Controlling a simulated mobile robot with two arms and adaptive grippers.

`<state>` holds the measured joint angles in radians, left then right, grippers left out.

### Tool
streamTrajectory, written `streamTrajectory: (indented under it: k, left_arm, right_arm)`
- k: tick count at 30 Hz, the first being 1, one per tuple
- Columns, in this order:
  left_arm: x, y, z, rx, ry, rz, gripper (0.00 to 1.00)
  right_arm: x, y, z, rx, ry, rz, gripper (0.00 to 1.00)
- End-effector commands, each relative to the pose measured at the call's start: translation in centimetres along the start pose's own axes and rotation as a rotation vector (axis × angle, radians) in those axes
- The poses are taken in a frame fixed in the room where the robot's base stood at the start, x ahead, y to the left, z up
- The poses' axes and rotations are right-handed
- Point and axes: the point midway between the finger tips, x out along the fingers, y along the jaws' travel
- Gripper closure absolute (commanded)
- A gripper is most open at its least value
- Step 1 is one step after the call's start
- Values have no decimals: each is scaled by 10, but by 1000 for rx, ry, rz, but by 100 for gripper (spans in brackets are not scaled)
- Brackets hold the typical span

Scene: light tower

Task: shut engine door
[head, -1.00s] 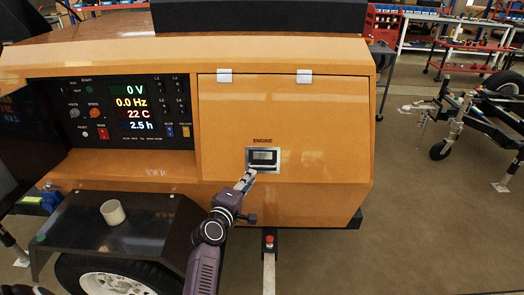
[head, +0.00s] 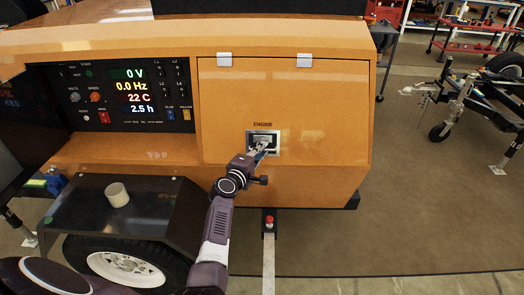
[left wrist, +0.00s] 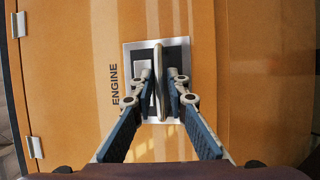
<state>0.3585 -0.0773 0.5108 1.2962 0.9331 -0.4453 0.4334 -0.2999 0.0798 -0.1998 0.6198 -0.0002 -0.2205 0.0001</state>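The engine door (head: 300,95) is an orange panel with two light hinges along its top edge. It looks flush, or nearly flush, with the housing in the head view. Its metal latch (head: 264,136) is low on the door under the word ENGINE, partly covered by my left gripper (head: 261,148). In the left wrist view the latch handle (left wrist: 159,75) stands out from its plate. The fingers of my left gripper (left wrist: 162,95) are on either side of the handle, with a small gap visible between them and it. My right gripper is not in view.
A control panel (head: 130,95) with lit readouts is left of the door. A beige cup (head: 117,194) stands on the black fender (head: 95,220) over the wheel. A post with a red top (head: 269,219) is below the door.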

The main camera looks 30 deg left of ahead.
Motion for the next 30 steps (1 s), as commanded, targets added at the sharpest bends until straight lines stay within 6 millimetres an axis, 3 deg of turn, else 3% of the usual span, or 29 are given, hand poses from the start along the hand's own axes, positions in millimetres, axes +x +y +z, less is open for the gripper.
streamTrajectory:
  k: [10,14,30]
  left_arm:
    - [3,0,0,1,1,0,86]
    - [3,0,0,1,1,0,100]
    - [5,-3,-1,3,1,4,100]
  right_arm:
    - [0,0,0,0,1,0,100]
    - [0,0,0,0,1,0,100]
    - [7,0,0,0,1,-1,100]
